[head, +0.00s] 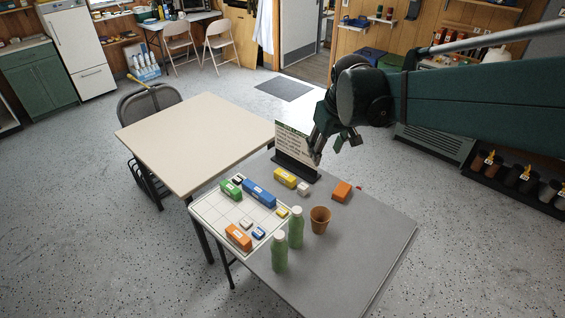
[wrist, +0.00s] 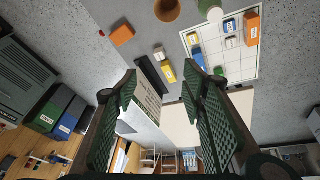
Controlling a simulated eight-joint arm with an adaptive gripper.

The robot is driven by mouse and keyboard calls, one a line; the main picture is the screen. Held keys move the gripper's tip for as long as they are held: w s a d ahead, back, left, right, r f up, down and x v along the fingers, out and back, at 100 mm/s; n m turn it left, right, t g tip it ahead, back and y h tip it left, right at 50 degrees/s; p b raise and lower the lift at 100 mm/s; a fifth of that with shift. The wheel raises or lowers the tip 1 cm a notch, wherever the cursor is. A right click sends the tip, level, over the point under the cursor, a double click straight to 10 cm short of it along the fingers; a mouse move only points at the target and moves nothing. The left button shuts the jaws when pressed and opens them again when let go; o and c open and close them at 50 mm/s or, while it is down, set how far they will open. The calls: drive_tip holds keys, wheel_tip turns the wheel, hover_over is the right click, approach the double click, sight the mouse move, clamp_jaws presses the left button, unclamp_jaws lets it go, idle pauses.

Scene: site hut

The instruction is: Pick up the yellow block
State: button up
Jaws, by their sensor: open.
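The yellow block (head: 285,177) is a long block with a pale label. It lies on the grey table, just off the white gridded tray's far right edge and in front of the black-based sign. In the wrist view the yellow block (wrist: 168,71) shows beyond and between my fingertips, apart from them. My gripper (head: 335,147) is open and empty in the air above the table's far side, near the sign. Both dark fingers show spread in the wrist view (wrist: 160,86). A second, smaller yellow block (head: 282,212) lies on the tray.
A pale cube (head: 303,189) sits close beside the yellow block. An orange block (head: 342,191), a brown cup (head: 320,220) and two green bottles (head: 279,253) stand nearby. The sign (head: 292,145) rises behind. The gridded tray (head: 210,208) holds several blocks. The table's front right is clear.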

drive_tip(key=w+a+f+n+g, duration=0.15)
drive_tip(key=w+f, duration=0.25)
drive_tip(key=w, duration=0.4)
drive_tip(key=n+g, duration=0.2)
drive_tip(key=n, duration=0.1)
hover_over(285, 174)
drive_tip(key=f, duration=2.3)
drive_tip(key=shift+s+d+f, duration=0.1)
drive_tip(key=shift+s+f, duration=0.2)
drive_tip(key=shift+w+f+n+g, duration=0.2)
drive_tip(key=shift+f+n+g, duration=0.05)
drive_tip(key=shift+f, duration=0.4)
drive_tip(key=shift+f, duration=1.3)
drive_tip(key=shift+b, duration=0.3)
